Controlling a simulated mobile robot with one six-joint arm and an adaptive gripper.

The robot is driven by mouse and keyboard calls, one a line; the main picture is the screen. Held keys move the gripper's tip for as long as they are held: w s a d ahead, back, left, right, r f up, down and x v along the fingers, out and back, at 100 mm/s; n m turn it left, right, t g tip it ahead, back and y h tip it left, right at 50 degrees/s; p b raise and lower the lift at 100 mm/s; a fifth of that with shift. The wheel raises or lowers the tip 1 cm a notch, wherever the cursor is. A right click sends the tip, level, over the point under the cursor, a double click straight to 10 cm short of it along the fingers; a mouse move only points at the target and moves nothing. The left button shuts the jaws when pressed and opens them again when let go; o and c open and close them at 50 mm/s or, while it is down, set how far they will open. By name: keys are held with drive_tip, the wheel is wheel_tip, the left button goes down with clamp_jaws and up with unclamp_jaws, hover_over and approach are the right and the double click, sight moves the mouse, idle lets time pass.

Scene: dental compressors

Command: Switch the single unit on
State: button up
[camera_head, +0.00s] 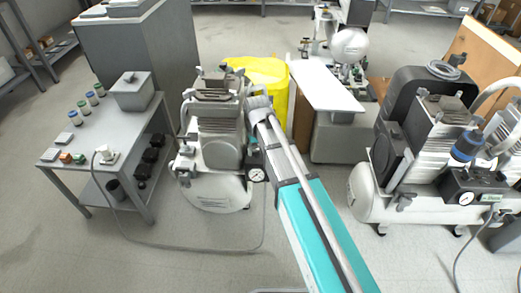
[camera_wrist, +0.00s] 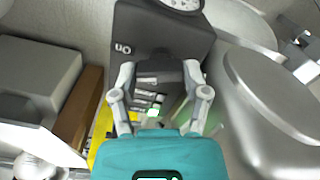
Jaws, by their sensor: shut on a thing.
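The single unit (camera_head: 220,145) is a compressor with a white tank, standing on the floor left of centre in the head view. Its dark switch box with a round gauge (camera_head: 257,175) is on its right side, partly behind my arm. In the wrist view the dark switch box (camera_wrist: 165,35) fills the upper middle, with the gauge (camera_wrist: 180,4) cut by the top edge. My gripper (camera_wrist: 160,72) has its two fingers on either side of a dark switch knob (camera_wrist: 158,75) and is shut on it. In the head view my fingers cannot be made out. The knob's setting cannot be told.
A grey table (camera_head: 75,142) with small jars and a box stands at left. A cable (camera_head: 185,246) runs along the floor. A larger compressor (camera_head: 400,190) stands at right. Floor in front is mostly clear.

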drive_tip(key=m, duration=0.4)
drive_tip(key=shift+w+a, duration=0.15)
drive_tip(key=shift+w, duration=0.05)
idle(0.4)
drive_tip(key=o, duration=1.2)
drive_tip(key=shift+c, duration=0.2)
drive_tip(key=shift+s, duration=0.1)
drive_tip(key=shift+s, duration=0.25)
